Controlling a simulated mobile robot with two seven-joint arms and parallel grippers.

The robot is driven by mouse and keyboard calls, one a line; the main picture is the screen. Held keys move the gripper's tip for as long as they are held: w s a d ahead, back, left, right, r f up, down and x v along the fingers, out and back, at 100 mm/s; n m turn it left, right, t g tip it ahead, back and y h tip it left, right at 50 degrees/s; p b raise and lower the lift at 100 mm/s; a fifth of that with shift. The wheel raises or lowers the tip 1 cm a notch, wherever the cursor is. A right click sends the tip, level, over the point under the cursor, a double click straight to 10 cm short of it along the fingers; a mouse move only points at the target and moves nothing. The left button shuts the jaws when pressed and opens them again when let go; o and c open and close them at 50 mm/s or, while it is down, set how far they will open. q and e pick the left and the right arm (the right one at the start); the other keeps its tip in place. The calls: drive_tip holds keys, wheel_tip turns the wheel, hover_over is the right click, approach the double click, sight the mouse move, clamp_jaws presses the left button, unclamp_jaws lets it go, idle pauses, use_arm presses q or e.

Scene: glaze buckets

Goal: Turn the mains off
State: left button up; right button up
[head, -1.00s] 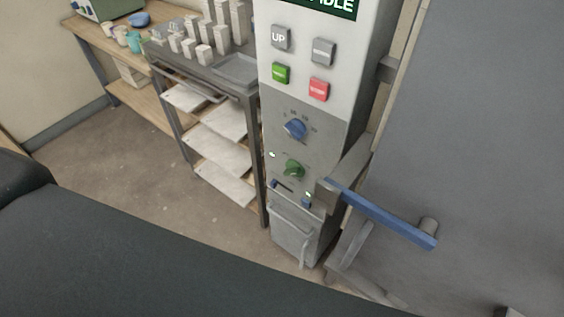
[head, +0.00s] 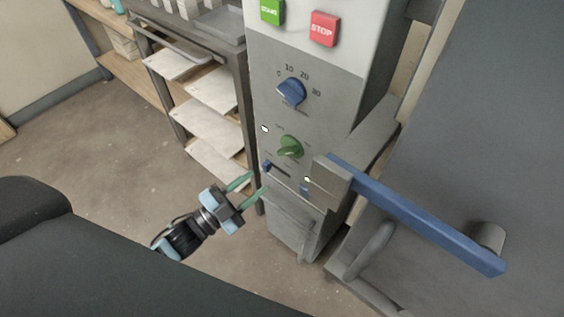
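The control panel (head: 335,130) stands in the middle of the head view. It carries a blue knob (head: 291,93) with a number scale. Below it is a green rotary knob (head: 290,147). Lower down are a slot with a small blue slider (head: 267,167) at its left end and a small blue part (head: 304,188) to the right. The small labels are too blurred to read, so I cannot tell which is the mains. My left gripper (head: 257,182) is open and empty, its two green fingers apart near the panel's lower left edge, just below the slider. My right gripper is not in view.
A green START button (head: 271,11) and a red STOP button (head: 323,29) sit above. A long blue door handle (head: 420,215) juts out at the right, in front of a grey door (head: 490,110). A rack of pale shelves (head: 215,130) stands left of the panel.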

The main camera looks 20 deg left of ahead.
sight(285, 154)
use_arm(q)
drive_tip(key=shift+w+d+r+m+h, duration=0.3)
drive_tip(key=shift+w+d+r, duration=0.4)
drive_tip(key=shift+w, duration=0.6)
drive_tip(key=shift+w+d+r+m+h, duration=0.25)
drive_tip(key=shift+w+d+r+m, duration=0.4)
drive_tip(key=shift+w, duration=0.65)
drive_tip(key=shift+w+d+r+m+h, duration=0.2)
drive_tip(key=shift+w+d+r, duration=0.25)
drive_tip(key=shift+w+d, duration=0.65)
drive_tip(key=shift+w+a, duration=0.2)
drive_tip(key=shift+c, duration=0.4)
clamp_jaws()
